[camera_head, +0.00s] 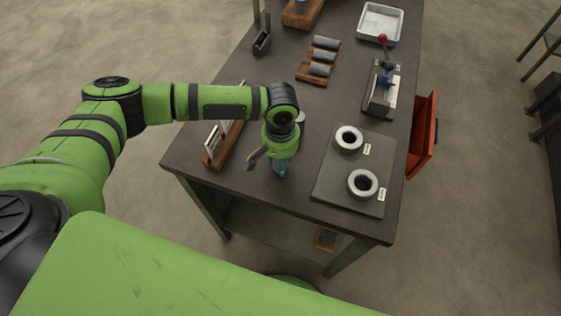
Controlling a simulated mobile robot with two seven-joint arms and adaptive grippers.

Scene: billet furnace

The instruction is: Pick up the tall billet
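My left gripper (266,167) points down over the near left part of the dark table. Its fingers appear spread apart, with nothing visible between them, though its wrist hides part of the view. A grey cylinder (301,118) shows just behind and to the right of my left wrist and is mostly hidden by it. It may be the tall billet; its full height cannot be told. Several grey billets (323,57) lie on their sides in a wooden rack (304,75) farther back. My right gripper is not in view.
Two grey rings (348,138) (363,182) sit on a grey plate (325,185) at the right. A wooden holder (216,157) stands left of my gripper. A lever device (381,92), a white tray (381,22) and an open red drawer (424,135) are farther right.

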